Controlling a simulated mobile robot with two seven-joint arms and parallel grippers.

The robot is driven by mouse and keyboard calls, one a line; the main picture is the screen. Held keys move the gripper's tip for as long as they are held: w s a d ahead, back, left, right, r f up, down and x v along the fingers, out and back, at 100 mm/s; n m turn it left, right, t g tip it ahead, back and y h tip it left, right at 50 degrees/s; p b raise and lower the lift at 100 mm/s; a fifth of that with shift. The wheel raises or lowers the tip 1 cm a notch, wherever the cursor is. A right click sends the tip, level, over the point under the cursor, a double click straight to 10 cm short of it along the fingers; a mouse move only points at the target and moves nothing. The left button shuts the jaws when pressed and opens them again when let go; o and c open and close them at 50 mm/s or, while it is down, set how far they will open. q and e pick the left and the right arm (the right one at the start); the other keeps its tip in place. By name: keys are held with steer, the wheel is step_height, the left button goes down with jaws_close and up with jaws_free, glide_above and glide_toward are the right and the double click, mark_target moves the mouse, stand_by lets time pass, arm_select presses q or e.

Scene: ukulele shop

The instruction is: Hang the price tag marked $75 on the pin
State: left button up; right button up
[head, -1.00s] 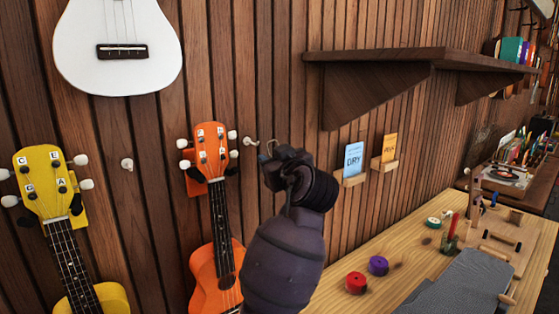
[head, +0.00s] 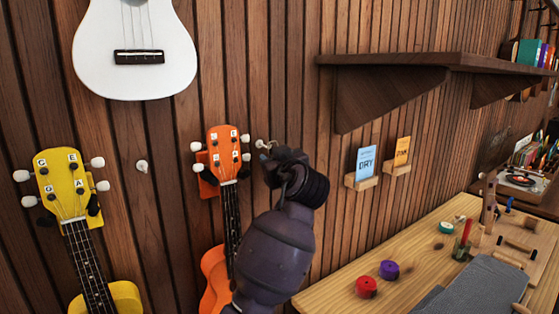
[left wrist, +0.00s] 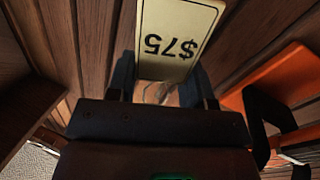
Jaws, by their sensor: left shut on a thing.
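The cream price tag marked $75 (left wrist: 178,38) is upside down in the left wrist view, between the fingers of my left gripper (left wrist: 158,88), which is shut on it. In the head view, my left gripper (head: 272,160) is close to the wall, just right of the orange ukulele's headstock. The tag's face is hidden there. A pale pin (head: 262,144) on the wall is right at the gripper's tip. I cannot tell whether the tag touches it. Another pale pin (head: 142,166) is bare, between the yellow and orange ukuleles. My right gripper is not in view.
The orange ukulele (head: 214,272) hangs just left of my gripper, the yellow ukulele (head: 62,175) farther left, the white ukulele (head: 135,55) above. A dark shelf (head: 390,60) juts out at upper right. Blue (head: 365,160) and orange cards (head: 402,150) stand on small ledges above a wooden workbench (head: 410,250).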

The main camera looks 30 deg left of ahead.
arm_select(q)
steer(key=shift+w+a+f+b, duration=0.2)
steer(key=shift+a+f+b, duration=0.05)
steer(key=shift+a, duration=0.2)
steer(key=shift+w+a+f+b, duration=0.2)
steer(key=shift+a, duration=0.2)
steer(key=shift+a+f, duration=0.1)
steer(key=shift+a, duration=0.05)
steer(key=o, duration=1)
steer(key=shift+c, duration=0.2)
